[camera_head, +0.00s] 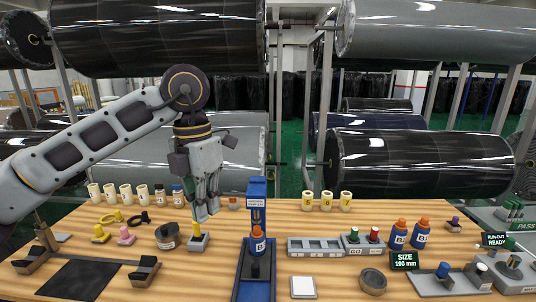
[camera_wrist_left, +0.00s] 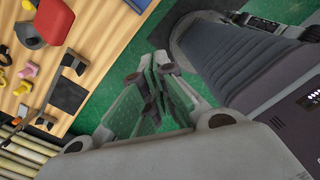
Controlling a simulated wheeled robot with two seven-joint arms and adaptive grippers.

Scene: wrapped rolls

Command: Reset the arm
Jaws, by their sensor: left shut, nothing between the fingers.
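My left arm (camera_head: 95,140) reaches in from the left. My left gripper (camera_head: 207,210) hangs fingers down over the left-middle of the wooden table (camera_head: 190,280), shut and empty. Its tips appear just above and beside a small grey block with a yellow peg (camera_head: 198,241); I cannot tell whether they touch it. In the left wrist view the fingers (camera_wrist_left: 160,72) are close together with nothing held, and the table is at the upper left. My right gripper is not in view.
A blue press-like stand (camera_head: 255,245) holding an orange-capped bottle stands right of the gripper. Several pale cups (camera_head: 125,194) line the back left. Large wrapped rolls (camera_head: 420,162) hang behind.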

